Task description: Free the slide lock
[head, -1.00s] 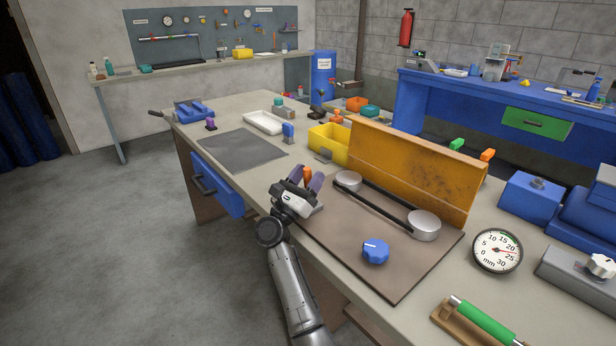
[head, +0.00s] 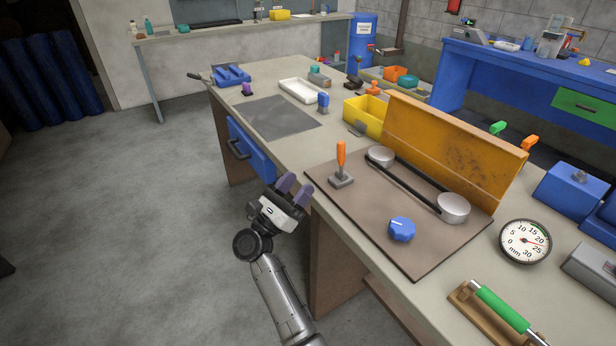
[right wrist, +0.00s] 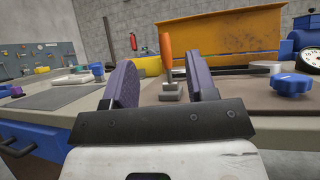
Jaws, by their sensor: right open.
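An orange-handled lever (head: 341,155) stands nearly upright on a small grey base at the left end of the brown plate (head: 372,225) on the bench. It also shows in the right wrist view (right wrist: 167,52), framed between my fingers but beyond them. I cannot tell which part is the slide lock. A blue knob (head: 402,229) with a white mark sits near the plate's front. My right gripper (head: 294,187) is open and empty, just off the bench's front edge, left of the lever and apart from it. My left gripper is not in view.
Two grey pulleys with a dark belt (head: 411,186) lie behind the knob, before an upright rusty orange panel (head: 450,140). A dial gauge (head: 525,241) and a green-handled tool (head: 500,308) lie to the right. A blue drawer (head: 250,150) juts from the bench front.

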